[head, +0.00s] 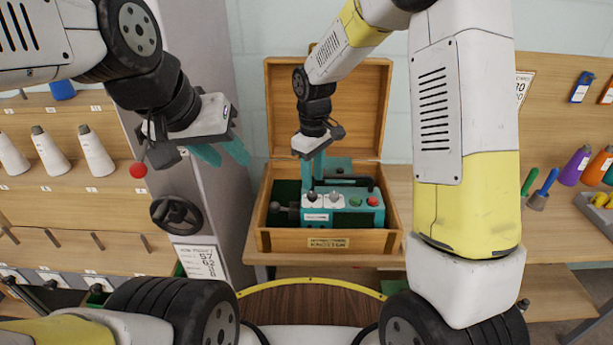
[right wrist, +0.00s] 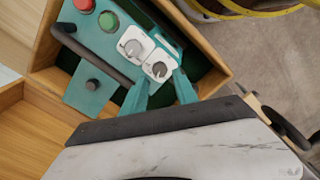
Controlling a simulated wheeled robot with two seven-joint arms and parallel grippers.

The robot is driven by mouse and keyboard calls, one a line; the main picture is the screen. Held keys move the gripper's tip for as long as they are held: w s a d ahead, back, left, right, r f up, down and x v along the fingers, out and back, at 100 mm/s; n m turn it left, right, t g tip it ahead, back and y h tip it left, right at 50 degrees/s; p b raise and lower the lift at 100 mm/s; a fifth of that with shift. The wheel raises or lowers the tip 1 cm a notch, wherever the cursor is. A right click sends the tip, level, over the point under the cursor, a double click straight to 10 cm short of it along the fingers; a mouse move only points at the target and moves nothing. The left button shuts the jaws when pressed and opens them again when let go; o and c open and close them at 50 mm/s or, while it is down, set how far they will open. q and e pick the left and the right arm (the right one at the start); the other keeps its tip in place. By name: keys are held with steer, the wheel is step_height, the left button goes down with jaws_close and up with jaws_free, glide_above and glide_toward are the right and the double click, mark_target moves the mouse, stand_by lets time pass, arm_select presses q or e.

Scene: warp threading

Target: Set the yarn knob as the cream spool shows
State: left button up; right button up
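The teal knotter machine (head: 345,219) sits in an open wooden box (head: 330,241). It has two grey knobs on white plates: a left knob (head: 312,197) and a right knob (head: 334,198). In the right wrist view one knob (right wrist: 159,69) lies between my fingertips, the other (right wrist: 133,48) beside them; the fingers look apart, contact unclear. My right gripper (head: 313,182) points down over the left knob, open. My left gripper (head: 224,157) is open and empty, left of the box. Pale cone spools (head: 94,152) stand on the left shelf; which is cream is unclear.
The machine also has a green button (right wrist: 108,20), a red button (right wrist: 84,5) and a black handle (right wrist: 78,47). A grey cabinet with a black handwheel (head: 177,214) stands left of the box. Bottles and tools sit on the right.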

mark_target(313, 194)
step_height(313, 194, down, 5)
steer(key=shift+r, duration=0.1)
steer(key=shift+c, duration=0.2)
jaws_close()
